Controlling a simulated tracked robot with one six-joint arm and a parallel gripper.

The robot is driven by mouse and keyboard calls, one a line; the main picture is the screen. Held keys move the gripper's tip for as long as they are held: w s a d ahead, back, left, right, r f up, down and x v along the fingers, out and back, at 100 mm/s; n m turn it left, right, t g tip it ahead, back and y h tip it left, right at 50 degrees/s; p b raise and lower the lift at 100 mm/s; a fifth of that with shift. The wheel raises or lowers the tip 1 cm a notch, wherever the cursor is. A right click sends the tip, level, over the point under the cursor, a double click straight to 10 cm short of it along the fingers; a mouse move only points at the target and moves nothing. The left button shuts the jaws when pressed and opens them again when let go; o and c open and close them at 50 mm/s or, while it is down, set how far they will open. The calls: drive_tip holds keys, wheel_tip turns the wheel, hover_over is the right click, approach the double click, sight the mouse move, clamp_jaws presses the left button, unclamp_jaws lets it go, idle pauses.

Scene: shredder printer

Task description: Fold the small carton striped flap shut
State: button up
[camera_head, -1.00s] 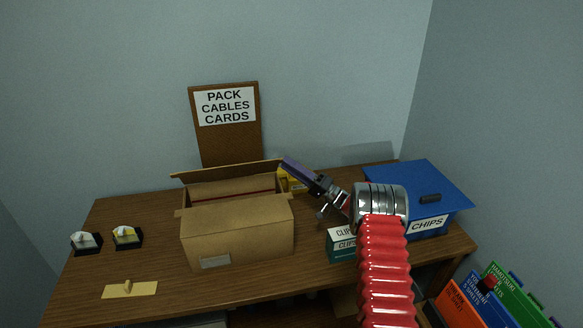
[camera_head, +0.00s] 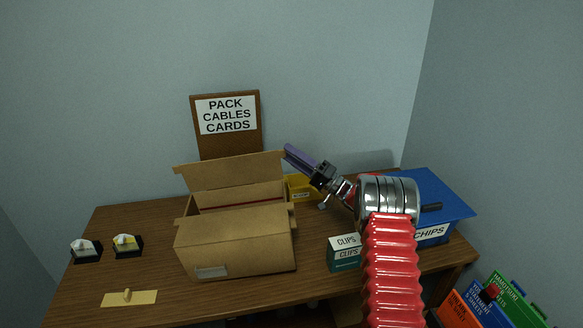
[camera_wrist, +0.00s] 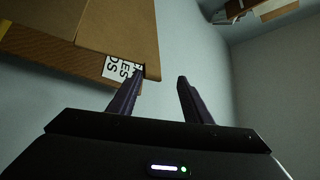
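The small brown carton (camera_head: 262,255) stands on the table, its top partly open. Its back flap (camera_head: 230,172) stands raised along the far side. A dark red stripe (camera_head: 240,204) shows inside the carton; I see no stripes on the flap's visible face. My gripper (camera_head: 288,150) is at the flap's right end, high above the table. In the wrist view, my gripper (camera_wrist: 160,84) is open, with nothing between its dark fingers. Brown cardboard (camera_wrist: 118,30), apparently the flap, lies close to the left finger; contact is unclear.
A teal clips box (camera_head: 345,256) stands right of the carton, and a yellow bin (camera_head: 301,189) behind it. The blue chips box (camera_head: 445,205) is at the right, partly behind my arm. A sign board (camera_head: 228,145) stands behind the carton.

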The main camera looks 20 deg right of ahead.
wheel_tip(320, 180, up, 2)
drive_tip(key=shift+r, duration=0.1)
